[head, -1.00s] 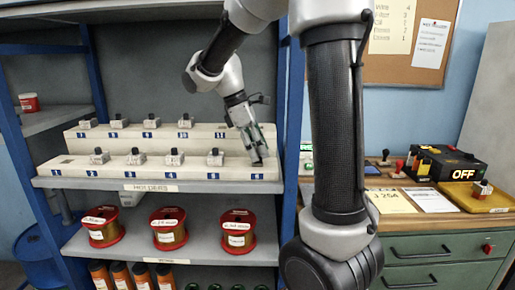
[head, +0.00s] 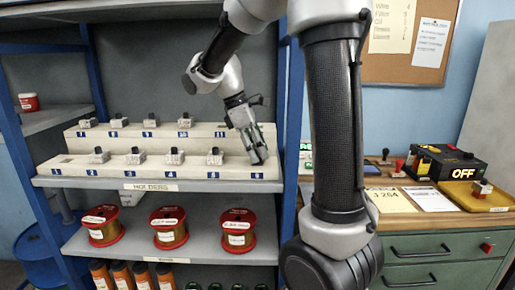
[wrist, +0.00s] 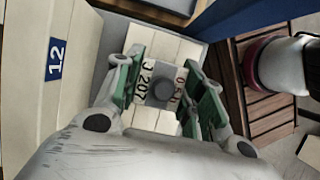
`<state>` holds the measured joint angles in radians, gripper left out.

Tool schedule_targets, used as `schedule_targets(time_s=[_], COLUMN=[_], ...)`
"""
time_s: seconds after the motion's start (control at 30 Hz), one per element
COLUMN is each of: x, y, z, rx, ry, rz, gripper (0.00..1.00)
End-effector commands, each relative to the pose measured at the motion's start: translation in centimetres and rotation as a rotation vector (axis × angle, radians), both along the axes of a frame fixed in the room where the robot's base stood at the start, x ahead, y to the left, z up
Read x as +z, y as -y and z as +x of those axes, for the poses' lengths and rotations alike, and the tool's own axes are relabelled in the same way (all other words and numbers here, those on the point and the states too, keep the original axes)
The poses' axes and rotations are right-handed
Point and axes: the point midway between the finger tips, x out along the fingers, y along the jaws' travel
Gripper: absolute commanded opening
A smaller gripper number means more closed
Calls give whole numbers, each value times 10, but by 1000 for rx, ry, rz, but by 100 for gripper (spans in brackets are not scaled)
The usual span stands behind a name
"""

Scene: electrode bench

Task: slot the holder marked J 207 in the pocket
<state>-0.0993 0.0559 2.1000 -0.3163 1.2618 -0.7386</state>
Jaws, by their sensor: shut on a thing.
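My gripper (head: 258,156) is at the right end of the rack's lower step, above the place labelled 6 (head: 257,176). In the wrist view its green-padded fingers are shut on the holder (wrist: 148,80), a pale block with a dark round knob. In the head view the fingers mostly hide the holder.
Other holders stand on the lower step (head: 135,156) and upper step (head: 150,121). The 12 label (wrist: 56,58) lies left of my gripper in the wrist view. A blue shelf post (head: 291,120) is close on the right. Red spools (head: 168,228) fill the shelf below.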

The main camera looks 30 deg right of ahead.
Motion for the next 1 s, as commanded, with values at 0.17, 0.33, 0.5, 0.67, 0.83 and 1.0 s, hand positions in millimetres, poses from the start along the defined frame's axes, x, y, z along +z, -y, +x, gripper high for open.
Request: schedule_targets(time_s=[0.17,0.33,0.5,0.67,0.83,1.0], x=[-3,-7,-10,-12,-12,-12], y=[0,0,0,0,0,0], z=[0,0,0,0,0,0], rx=[0,0,0,0,0,0], ry=[1,0,-1,1,0,0], rz=[-1,0,-1,-1,0,0], gripper=[22,22,22,52,64,64])
